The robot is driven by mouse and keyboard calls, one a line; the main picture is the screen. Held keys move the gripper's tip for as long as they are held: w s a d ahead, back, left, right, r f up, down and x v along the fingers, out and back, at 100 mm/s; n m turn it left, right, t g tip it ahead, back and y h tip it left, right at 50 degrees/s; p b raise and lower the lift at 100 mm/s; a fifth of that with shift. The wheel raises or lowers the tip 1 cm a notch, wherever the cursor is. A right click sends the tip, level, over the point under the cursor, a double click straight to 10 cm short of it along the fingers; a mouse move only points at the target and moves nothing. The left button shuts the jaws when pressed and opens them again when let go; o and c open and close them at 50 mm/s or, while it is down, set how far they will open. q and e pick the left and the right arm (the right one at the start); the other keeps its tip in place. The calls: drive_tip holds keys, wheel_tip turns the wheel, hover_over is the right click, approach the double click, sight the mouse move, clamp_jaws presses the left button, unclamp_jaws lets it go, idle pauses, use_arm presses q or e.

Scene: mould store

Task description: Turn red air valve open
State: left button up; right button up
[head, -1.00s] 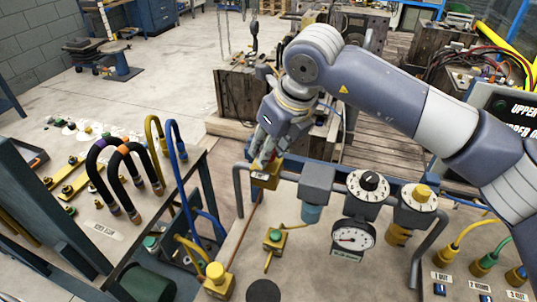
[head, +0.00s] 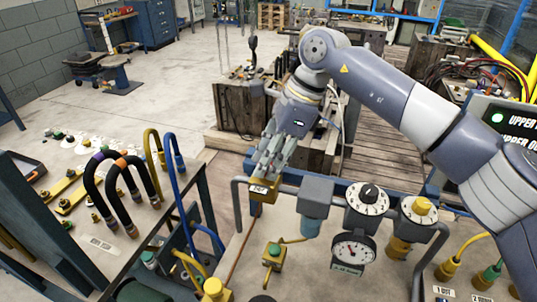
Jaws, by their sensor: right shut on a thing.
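The air valve is a small brass-yellow block (head: 261,190) with a white label, at the left end of the pipe line on the bench panel. My right gripper (head: 264,171) comes down on it from above and behind, its grey fingers closed around the top of the valve. The red handle is hidden by the fingers, so its angle cannot be read. My left gripper is not in view.
Right of the valve are a grey filter unit (head: 315,192), a black-knobbed dial (head: 367,196), a pressure gauge (head: 350,250) and a yellow-knobbed regulator (head: 420,208). Hoses loop up from the left bench (head: 102,243). Wooden crates (head: 243,108) stand behind.

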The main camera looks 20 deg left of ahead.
drive_tip(key=shift+w+n+g+h+p, duration=0.1)
drive_tip(key=shift+n+g+h+p, duration=0.45)
drive_tip(key=shift+n+p, duration=1.05)
drive_tip(key=shift+n+b, duration=0.45)
drive_tip(key=shift+n, duration=0.15)
drive_tip(key=o, duration=1)
drive_tip(key=shift+o, duration=0.2)
drive_tip(key=shift+w+r, duration=0.1)
drive_tip(key=shift+r, duration=0.1)
drive_tip(key=v, duration=1.1)
drive_tip(key=shift+r, duration=0.2)
drive_tip(key=shift+w+d, duration=0.15)
